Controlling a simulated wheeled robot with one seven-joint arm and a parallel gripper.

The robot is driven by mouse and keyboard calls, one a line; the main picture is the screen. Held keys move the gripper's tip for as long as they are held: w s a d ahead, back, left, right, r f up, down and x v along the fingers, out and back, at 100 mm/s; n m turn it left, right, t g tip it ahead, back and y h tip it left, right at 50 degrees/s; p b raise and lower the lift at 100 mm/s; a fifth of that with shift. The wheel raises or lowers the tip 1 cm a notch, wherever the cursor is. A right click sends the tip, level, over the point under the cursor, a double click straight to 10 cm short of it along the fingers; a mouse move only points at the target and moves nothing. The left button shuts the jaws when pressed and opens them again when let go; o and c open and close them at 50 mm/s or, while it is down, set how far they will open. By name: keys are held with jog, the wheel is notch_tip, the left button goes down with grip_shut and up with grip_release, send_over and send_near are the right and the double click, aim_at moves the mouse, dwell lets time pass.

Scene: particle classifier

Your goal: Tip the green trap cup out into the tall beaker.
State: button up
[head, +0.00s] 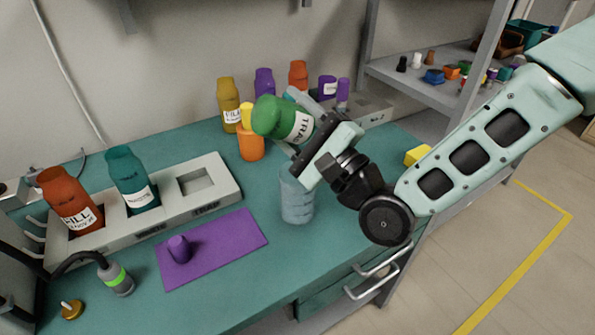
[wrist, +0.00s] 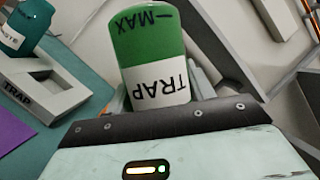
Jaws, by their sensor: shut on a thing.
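The green trap cup (head: 273,118), with a white TRAP label, is held tilted on its side above the bench, its green end toward the left. My gripper (head: 318,142) is shut on it at the label end. In the wrist view the cup (wrist: 150,45) stands out beyond the dark jaw edge (wrist: 165,118), its MAX mark at the far end. The tall beaker (head: 297,200), clear bluish with marks, stands upright on the bench below the gripper and cup. Its upper part is partly hidden by my gripper. I cannot see what is inside the cup or the beaker.
A grey rack (head: 218,189) holds a red bottle (head: 68,200) and a teal bottle (head: 130,180); its TRAP slot is empty. A purple mat (head: 225,250) carries a purple piece. An orange vessel (head: 250,147) and several bottles stand close behind the cup.

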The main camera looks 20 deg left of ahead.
jog(key=shift+w+d+m+t+b, duration=0.1)
jog(key=shift+w+m+t+b, duration=0.1)
jog(key=shift+m+t, duration=0.35)
jog(key=shift+w+d+m+t+b, duration=0.15)
jog(key=shift+m+t, duration=0.1)
jog(key=shift+m, duration=0.5)
jog(key=shift+s, duration=0.15)
dwell(0.8)
